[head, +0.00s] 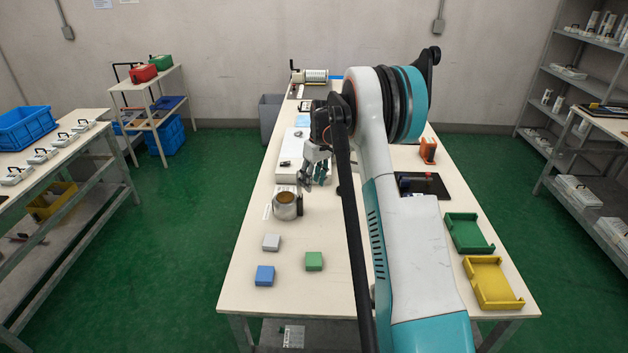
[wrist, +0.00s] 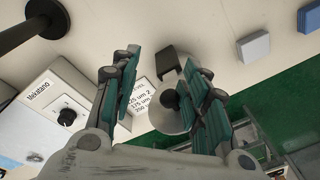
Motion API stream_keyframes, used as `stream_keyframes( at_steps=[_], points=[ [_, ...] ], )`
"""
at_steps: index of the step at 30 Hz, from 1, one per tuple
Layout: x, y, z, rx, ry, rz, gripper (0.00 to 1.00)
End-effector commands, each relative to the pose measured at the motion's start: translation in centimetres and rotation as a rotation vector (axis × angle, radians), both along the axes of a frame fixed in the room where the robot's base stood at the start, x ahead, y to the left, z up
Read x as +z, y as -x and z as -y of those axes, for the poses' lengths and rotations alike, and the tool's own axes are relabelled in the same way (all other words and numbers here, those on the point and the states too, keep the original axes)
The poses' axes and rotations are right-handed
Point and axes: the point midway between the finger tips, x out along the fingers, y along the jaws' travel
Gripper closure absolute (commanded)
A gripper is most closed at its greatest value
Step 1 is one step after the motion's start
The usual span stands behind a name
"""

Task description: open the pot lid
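The pot (head: 285,212) is a small silver, round vessel on the long white table in the head view, with a brownish top, the lid (head: 286,198), and a dark handle at its right. In the wrist view, the pale pot lid (wrist: 176,118) with a dark round knob (wrist: 170,98) lies partly behind the right-hand finger. My gripper (head: 308,180) is just above and to the right of the pot in the head view. In the wrist view, its two green-padded fingers (wrist: 158,65) stand wide apart with nothing held between them. They appear apart from the knob.
A white box with a dial (wrist: 68,112) stands beside the gripper in the wrist view. White (head: 271,242), blue (head: 265,276) and green (head: 314,261) blocks lie nearer the front. Green (head: 470,234) and yellow (head: 494,283) trays lie at the right. The table's left edge is close to the pot.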

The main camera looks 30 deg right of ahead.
Motion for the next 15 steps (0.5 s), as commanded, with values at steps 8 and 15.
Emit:
stream_keyframes(
  at_steps=[8, 15],
  points=[
    [3.3, 0.0, 0.6, -0.007, 0.003, 0.012, 0.72],
    [6.7, 0.5, 0.8, -0.004, 0.002, 0.006, 0.72]
  ],
)
